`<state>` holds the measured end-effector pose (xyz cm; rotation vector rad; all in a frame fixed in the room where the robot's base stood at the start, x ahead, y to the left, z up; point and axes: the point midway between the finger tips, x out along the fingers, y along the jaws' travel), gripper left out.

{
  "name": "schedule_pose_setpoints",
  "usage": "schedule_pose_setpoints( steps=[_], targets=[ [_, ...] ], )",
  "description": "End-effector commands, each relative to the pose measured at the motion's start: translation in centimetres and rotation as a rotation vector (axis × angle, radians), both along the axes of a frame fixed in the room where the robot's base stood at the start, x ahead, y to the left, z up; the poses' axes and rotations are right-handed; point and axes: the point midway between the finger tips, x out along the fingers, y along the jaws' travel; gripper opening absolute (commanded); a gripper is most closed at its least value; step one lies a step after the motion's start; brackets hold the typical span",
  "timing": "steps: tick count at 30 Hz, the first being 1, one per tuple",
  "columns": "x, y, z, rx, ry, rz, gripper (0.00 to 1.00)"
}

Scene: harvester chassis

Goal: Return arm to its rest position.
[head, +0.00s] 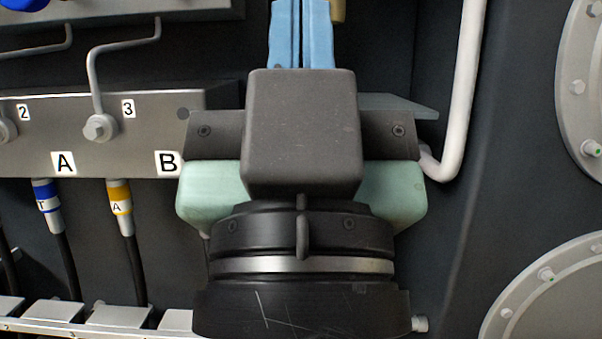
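My gripper (301,8) reaches up the middle of the view, seen from behind. Its two light blue fingers lie side by side with only a thin line between them, so it looks shut. Their tips are at or past the top edge, and I see nothing held between them. The dark gripper body and wrist hide part of the panel behind.
A grey manifold block (72,140) marked A and B is on the left, with metal pipes above and a blue-banded hose (46,205) and yellow-banded hose (120,205) below. A white pipe (463,95) and round bolted flanges (560,295) are on the right.

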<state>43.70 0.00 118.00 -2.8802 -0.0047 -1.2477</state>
Motion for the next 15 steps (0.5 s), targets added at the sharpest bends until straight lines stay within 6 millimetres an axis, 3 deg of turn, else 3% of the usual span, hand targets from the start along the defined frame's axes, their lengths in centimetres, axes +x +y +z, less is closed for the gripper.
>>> schedule_pose_setpoints(
  steps=[1,15],
  targets=[
    [0.1,0.0,3.4,-0.001,0.002,-0.002,0.0],
    [0.2,0.0,18.0,-0.002,0.004,-0.004,0.0]
  ],
)
